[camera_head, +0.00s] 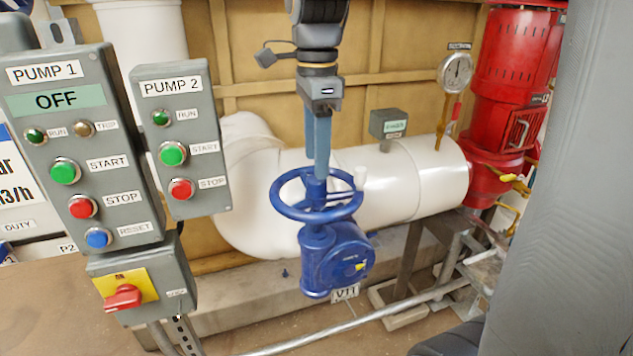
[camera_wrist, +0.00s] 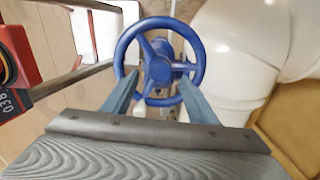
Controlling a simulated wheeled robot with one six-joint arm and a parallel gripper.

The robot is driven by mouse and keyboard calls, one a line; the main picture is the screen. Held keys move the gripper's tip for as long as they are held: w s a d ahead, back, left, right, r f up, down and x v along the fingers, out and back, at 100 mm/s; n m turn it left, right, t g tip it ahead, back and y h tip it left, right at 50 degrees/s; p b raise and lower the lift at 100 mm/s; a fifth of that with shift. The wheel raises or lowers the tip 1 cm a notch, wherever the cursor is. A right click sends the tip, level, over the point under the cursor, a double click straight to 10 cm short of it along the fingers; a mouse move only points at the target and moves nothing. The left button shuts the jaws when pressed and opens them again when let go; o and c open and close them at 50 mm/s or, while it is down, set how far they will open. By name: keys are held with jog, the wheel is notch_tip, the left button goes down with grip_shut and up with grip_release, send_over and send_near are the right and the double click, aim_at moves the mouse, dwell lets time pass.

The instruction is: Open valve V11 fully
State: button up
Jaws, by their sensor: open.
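Valve V11 has a blue handwheel (camera_head: 283,208) with spokes, lying roughly flat above a blue gearbox body (camera_head: 330,258). Its tag V11 (camera_head: 345,293) hangs below. My gripper (camera_head: 319,176) points down over the wheel from above, fingertips near the hub. In the wrist view the handwheel (camera_wrist: 157,66) is seen face-on, and my gripper (camera_wrist: 158,77) is open, with its two fingers apart at the left and right lower parts of the rim. Nothing is clasped between them. Whether the fingers touch the wheel cannot be told.
A white pipe (camera_head: 390,185) runs behind the valve, with a pressure gauge (camera_head: 456,72) and a red unit (camera_head: 510,90) to the right. Pump 1 (camera_head: 125,165) and Pump 2 (camera_head: 190,125) control boxes stand at the left. A grey rail (camera_head: 400,312) crosses low in front.

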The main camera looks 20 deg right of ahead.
aim_at(317, 185)
jog(key=m+p, duration=0.2)
jog(key=m, duration=0.1)
jog(key=shift+s+r+m, duration=0.1)
jog(key=shift+r+m, duration=0.05)
jog(key=shift+m, duration=0.25)
jog(key=m+p, duration=0.1)
jog(key=m, duration=0.2)
jog(key=shift+m+p, duration=0.3)
jog(key=shift+p, duration=0.05)
jog(key=m+p, duration=0.2)
jog(key=m, duration=0.1)
jog(key=m+p, duration=0.1)
jog(key=m, duration=0.3)
jog(key=shift+m+p, duration=0.3)
jog(key=shift+p, duration=0.05)
jog(key=shift+f+b, duration=1.4)
jog(key=shift+f, duration=2.35)
